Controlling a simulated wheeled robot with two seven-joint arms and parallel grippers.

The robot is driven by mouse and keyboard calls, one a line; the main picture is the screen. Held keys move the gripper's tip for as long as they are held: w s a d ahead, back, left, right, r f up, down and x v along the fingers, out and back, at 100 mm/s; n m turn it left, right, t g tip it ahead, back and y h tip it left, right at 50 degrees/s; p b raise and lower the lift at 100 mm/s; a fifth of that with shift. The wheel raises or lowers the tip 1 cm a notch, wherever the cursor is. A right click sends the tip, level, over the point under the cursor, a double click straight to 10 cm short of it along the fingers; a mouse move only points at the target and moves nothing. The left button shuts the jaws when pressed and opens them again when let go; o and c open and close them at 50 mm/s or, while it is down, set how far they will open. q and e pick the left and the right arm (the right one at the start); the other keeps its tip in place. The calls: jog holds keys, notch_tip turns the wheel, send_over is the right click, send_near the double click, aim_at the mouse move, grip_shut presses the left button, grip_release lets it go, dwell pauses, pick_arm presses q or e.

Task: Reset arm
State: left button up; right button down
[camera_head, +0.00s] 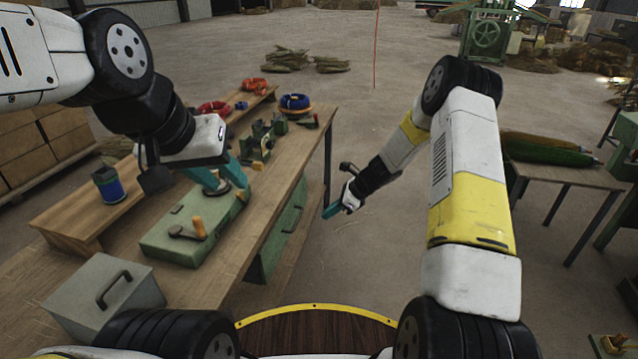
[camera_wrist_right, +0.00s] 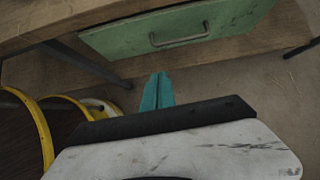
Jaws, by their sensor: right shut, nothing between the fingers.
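My left gripper (camera_head: 228,187) has its teal fingers spread apart, low over the round disc (camera_head: 232,192) at the back end of a green winding device (camera_head: 185,235) on the wooden workbench. I cannot tell whether the fingers touch the disc. The device also has a crank with an orange handle (camera_head: 199,228). My right gripper (camera_head: 331,211) is shut and empty, held out beyond the bench's right edge. In the right wrist view its teal fingers (camera_wrist_right: 158,76) lie together, pointing toward the bench's green drawer (camera_wrist_right: 175,30).
A grey-green box with a handle (camera_head: 105,290) stands at the bench's near left. A blue spool (camera_head: 108,186) sits on the raised wooden shelf. Coiled wire (camera_head: 294,103) lies at the back. Floor between is clear.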

jog(key=s+d+r+n+h, duration=0.1)
jog(key=s+r+n, duration=0.3)
jog(key=r, duration=0.5)
jog(key=s+d+r+n+t, duration=0.1)
jog(key=s+r+n, duration=0.25)
jog(key=r, duration=0.45)
jog(key=s+d+r+n+h, duration=0.1)
jog(key=s+r+n, duration=0.25)
jog(key=r, duration=0.55)
jog(key=s+d+r+n+t+h, duration=0.1)
jog(key=s+d+r+n, duration=0.1)
jog(key=s, duration=0.5)
jog(key=s+d+r+n+t+h, duration=0.1)
jog(key=s+r+n, duration=0.3)
jog(key=s, duration=0.4)
jog(key=s+d+r+n+t+h, duration=0.1)
jog(key=s+d+r+n, duration=0.2)
jog(key=s, duration=0.5)
jog(key=shift+r+n, duration=0.45)
jog(key=shift+n, duration=0.35)
